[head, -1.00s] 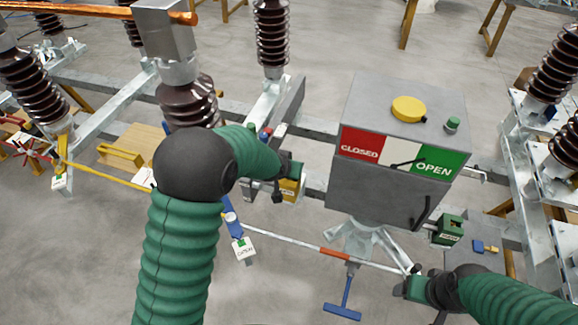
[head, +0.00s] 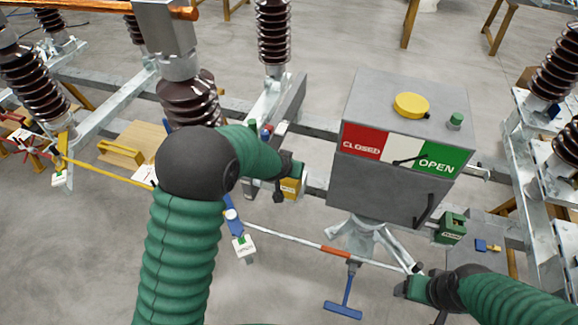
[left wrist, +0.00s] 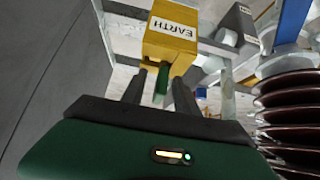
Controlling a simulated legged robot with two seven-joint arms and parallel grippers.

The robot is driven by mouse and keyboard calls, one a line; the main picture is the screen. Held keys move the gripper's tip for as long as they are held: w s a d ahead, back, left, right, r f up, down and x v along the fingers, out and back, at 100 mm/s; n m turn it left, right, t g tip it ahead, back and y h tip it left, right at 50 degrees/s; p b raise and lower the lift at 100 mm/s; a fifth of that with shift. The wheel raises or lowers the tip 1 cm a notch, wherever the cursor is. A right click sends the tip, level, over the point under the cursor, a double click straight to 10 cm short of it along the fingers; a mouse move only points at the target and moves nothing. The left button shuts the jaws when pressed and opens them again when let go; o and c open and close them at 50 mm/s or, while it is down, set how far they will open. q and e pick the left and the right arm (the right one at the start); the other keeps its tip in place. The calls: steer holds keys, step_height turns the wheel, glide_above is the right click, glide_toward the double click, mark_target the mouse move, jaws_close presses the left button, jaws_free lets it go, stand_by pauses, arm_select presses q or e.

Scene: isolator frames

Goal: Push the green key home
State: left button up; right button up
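In the head view, my left gripper (head: 285,178) is at the yellow box (head: 291,187), and the key is hidden there. My right gripper (head: 408,283) is low at the right, by the end of a white and orange rod; its fingers are unclear.
A grey cabinet (head: 385,190) with CLOSED and OPEN panels and a yellow button (head: 411,105) stands right of the left gripper. A green box (head: 452,228) hangs at its right. Brown insulators (head: 190,98) and a steel frame stand close to my left arm.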

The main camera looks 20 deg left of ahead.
arm_select(q)
steer(key=b+v, duration=0.1)
steer(key=v, duration=1.5)
steer(key=shift+s+r, duration=0.2)
steer(key=shift+s, duration=0.05)
steer(key=s+f+g, duration=0.2)
steer(key=s+f, duration=0.4)
steer(key=s, duration=0.2)
steer(key=s+f+g+b, duration=0.1)
steer(key=s+f+g, duration=0.2)
steer(key=s+f, duration=0.3)
steer(key=s, duration=0.3)
steer(key=shift+s+f, duration=0.25)
steer(key=shift+f, duration=0.1)
steer(key=shift+w, duration=0.1)
